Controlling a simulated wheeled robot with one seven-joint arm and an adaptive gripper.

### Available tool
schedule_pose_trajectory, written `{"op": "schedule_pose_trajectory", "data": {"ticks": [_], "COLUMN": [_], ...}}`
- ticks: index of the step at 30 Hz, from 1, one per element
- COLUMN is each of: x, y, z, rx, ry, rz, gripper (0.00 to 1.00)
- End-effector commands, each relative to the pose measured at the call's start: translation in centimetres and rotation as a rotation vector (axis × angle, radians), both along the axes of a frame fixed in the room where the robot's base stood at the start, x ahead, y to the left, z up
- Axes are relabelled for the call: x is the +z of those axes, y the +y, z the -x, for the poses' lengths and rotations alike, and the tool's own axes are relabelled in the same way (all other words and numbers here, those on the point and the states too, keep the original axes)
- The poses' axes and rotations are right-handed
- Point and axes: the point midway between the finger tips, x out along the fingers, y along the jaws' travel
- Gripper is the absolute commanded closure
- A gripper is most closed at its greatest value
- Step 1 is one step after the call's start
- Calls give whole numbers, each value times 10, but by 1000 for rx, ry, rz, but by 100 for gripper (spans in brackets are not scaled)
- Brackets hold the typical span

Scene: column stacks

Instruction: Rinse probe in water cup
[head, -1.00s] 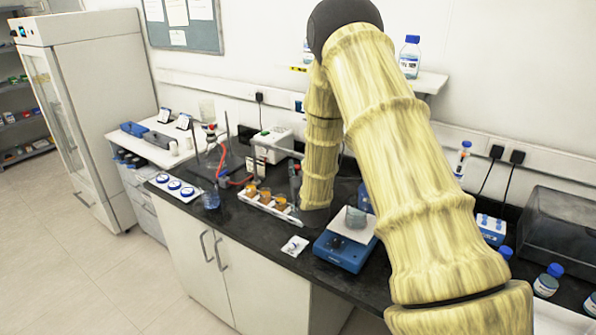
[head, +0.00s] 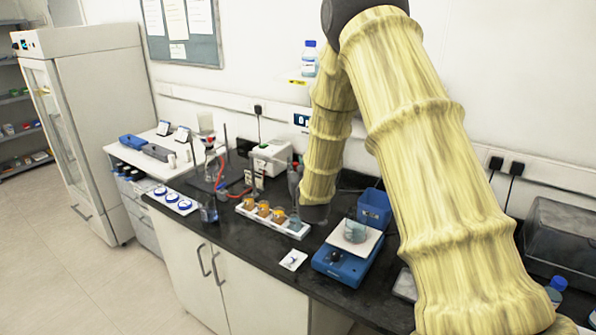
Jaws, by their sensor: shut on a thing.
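A white rack (head: 249,208) stands on the black bench and holds several cups of brown contents (head: 263,209). At its right end is a clear cup with bluish contents (head: 295,223), which looks like the water cup. A slim upright grey thing (head: 294,181) with a reddish part shows just behind the rack, left of my arm. It may be the probe, but it is too small to tell.
A blue stirrer (head: 347,260) with a beaker (head: 355,231) on its plate stands right of the rack, before a blue box (head: 375,208). Glassware with red tubing (head: 222,178) stands to the left. A small white square (head: 293,260) lies at the bench's front edge.

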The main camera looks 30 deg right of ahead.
Motion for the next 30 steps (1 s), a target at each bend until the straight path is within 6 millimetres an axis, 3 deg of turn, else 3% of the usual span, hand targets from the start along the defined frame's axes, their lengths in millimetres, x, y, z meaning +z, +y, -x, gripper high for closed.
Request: {"op": "schedule_pose_trajectory", "data": {"ticks": [4, 5, 8, 20, 30], "x": [5, 5, 5, 3, 3], "y": [-2, -2, -2, 1, 16], "z": [-1, -1, -1, 4, 54], "rx": [-3, -3, -2, -1, -1], "ry": [-9, -9, -9, -5, -4], "rz": [3, 3, 2, 2, 0], "gripper": [100, 71, 56, 56, 56]}}
